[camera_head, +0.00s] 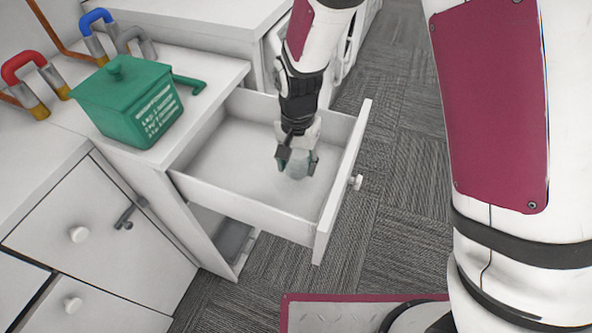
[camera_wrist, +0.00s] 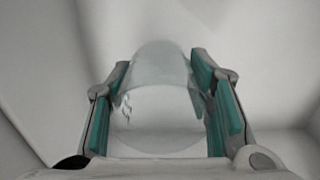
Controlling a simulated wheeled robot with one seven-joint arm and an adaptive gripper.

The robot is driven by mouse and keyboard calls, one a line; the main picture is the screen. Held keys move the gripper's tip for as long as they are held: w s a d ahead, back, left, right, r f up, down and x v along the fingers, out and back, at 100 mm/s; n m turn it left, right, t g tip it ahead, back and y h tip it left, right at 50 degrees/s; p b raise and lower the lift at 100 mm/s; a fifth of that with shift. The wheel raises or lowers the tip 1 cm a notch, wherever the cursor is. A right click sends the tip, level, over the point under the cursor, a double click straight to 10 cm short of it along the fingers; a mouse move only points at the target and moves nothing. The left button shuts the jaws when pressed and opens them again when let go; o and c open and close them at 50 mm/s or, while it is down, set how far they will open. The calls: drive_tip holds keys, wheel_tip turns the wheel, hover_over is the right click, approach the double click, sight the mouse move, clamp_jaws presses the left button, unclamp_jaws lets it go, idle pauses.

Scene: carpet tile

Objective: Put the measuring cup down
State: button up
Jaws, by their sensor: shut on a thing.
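The measuring cup (camera_wrist: 160,95) is clear and rounded, with small markings on its side in the wrist view. In the head view the measuring cup (camera_head: 297,164) shows small and pale below the fingers. My gripper (camera_head: 297,158) is shut on it, with the teal pads of my gripper (camera_wrist: 160,105) on either side of the cup. The cup is inside the open white drawer (camera_head: 230,150), over its bare floor. I cannot tell whether the cup touches the drawer floor.
The drawer front with a round knob (camera_head: 356,182) stands to the right of my gripper. A green lidded box (camera_head: 130,105) sits on the white counter (camera_head: 195,70) at left, near red-handled (camera_head: 24,68) and blue-handled (camera_head: 97,20) items. The drawer floor around the cup is clear.

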sight(297, 172)
drive_tip(key=shift+f, duration=1.75)
drive_tip(key=shift+f, duration=0.2)
drive_tip(key=o, duration=0.9)
drive_tip(key=s+d+r, duration=0.1)
drive_tip(key=d+r, duration=0.2)
drive_tip(key=r, duration=0.7)
drive_tip(key=s+d+r, duration=0.1)
drive_tip(key=d+r, duration=0.1)
drive_tip(key=r, duration=0.7)
drive_tip(key=s+d+r+n+t, duration=0.1)
drive_tip(key=s+d+r, duration=0.2)
drive_tip(key=s+d, duration=0.2)
drive_tip(key=s+d+r+n+t, duration=0.1)
drive_tip(key=s+d+r, duration=0.3)
drive_tip(key=s, duration=0.5)
drive_tip(key=s+d+r+n+p, duration=0.1)
drive_tip(key=s+d+r+n, duration=0.1)
drive_tip(key=s+d+r, duration=0.2)
drive_tip(key=shift+s+d+r+t, duration=0.1)
drive_tip(key=shift+s+d+t, duration=0.3)
drive_tip(key=shift+s+d, duration=0.9)
